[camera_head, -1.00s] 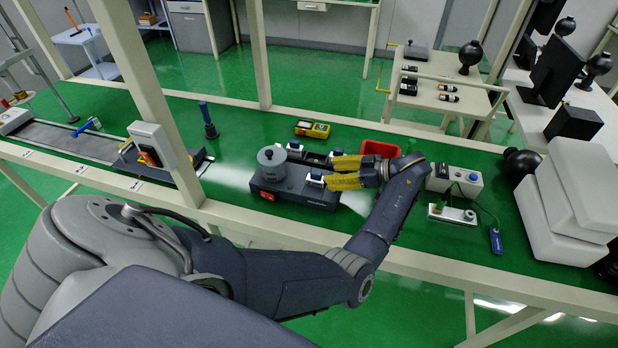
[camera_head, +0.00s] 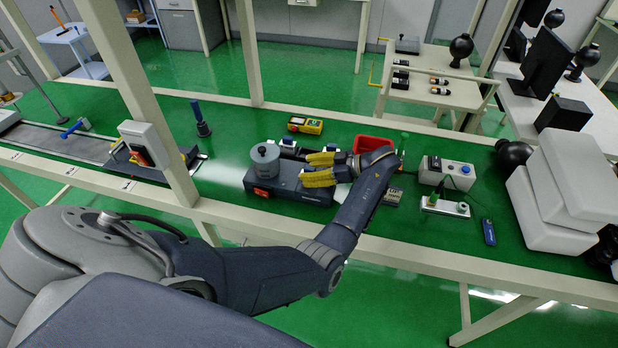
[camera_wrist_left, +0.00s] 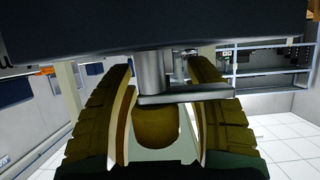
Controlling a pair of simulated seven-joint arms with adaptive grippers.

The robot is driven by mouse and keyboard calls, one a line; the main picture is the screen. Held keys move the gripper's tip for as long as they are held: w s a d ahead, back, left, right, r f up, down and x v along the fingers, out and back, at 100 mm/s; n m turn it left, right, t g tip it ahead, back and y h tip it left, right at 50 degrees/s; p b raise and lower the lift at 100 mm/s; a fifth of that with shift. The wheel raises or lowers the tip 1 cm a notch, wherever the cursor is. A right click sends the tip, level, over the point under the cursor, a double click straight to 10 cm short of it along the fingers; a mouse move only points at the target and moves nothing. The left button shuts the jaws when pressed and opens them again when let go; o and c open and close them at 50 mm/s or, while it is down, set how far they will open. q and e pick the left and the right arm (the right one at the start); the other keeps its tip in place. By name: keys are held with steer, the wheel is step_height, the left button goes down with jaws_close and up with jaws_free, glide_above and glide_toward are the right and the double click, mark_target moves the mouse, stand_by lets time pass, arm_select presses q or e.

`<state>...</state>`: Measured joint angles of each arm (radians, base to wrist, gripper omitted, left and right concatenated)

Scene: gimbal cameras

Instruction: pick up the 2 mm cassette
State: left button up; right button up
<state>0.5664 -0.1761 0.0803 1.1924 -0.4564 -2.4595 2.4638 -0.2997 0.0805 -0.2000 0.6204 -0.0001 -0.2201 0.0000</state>
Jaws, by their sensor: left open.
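I cannot tell which piece is the 2 mm cassette. Small blue-and-white blocks stand at the dark bench device with a grey cylinder on top (camera_head: 265,161); one block shows at its back edge (camera_head: 288,143) and another beside it (camera_head: 332,149). My left gripper (camera_head: 305,169) has its yellow fingers spread over the device's right part, pointing left, and they hide what lies under them. In the left wrist view the fingers (camera_wrist_left: 160,120) stand apart, with a grey metal part and a brownish round shape seen between them; contact cannot be told. My right gripper is not in view.
A red tray (camera_head: 372,144) is just behind my left wrist. A yellow meter (camera_head: 305,124) lies behind the device. A white box with knobs (camera_head: 447,173) and white blocks (camera_head: 562,190) stand to the right. A frame post (camera_head: 140,100) rises at left.

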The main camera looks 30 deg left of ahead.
arm_select(q)
steer(key=shift+c, duration=0.3)
jaws_close()
stand_by(0.4)
